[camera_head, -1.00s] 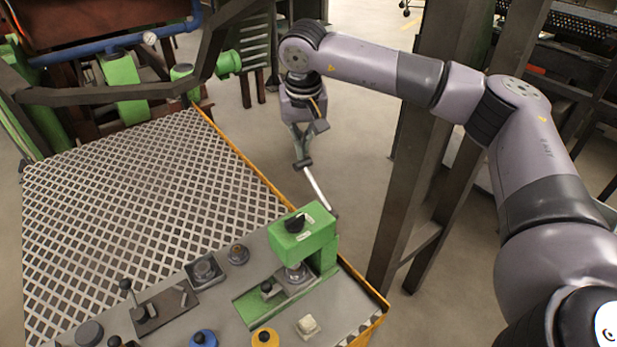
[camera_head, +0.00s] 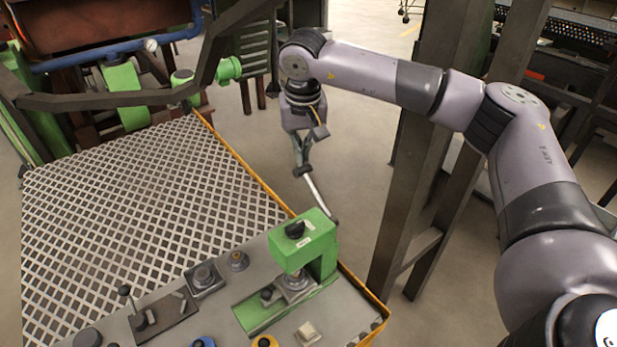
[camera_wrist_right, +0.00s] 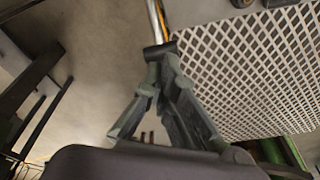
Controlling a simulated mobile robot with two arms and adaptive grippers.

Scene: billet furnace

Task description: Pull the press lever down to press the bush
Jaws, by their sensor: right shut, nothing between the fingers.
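The green press (camera_head: 303,238) stands on the grey control panel at the lower middle of the head view. Its lever (camera_head: 317,193), a metal rod, runs from behind the press toward a dark grip (camera_head: 302,171) at its far end. My right gripper (camera_head: 300,164) points down at that grip, its fingers shut with nothing between them. In the wrist view the fingertips (camera_wrist_right: 161,58) meet at the dark grip (camera_wrist_right: 158,49), seemingly touching it, with the rod (camera_wrist_right: 156,18) beyond. Under the press head is a metal part (camera_head: 296,282); I cannot tell the bush apart there. My left gripper is out of view.
A mesh-topped table (camera_head: 130,220) with a yellow edge lies left of the lever. The panel (camera_head: 225,290) carries several knobs and buttons. A dark steel post (camera_head: 405,210) stands close on the right. Open floor (camera_head: 350,150) lies around the gripper.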

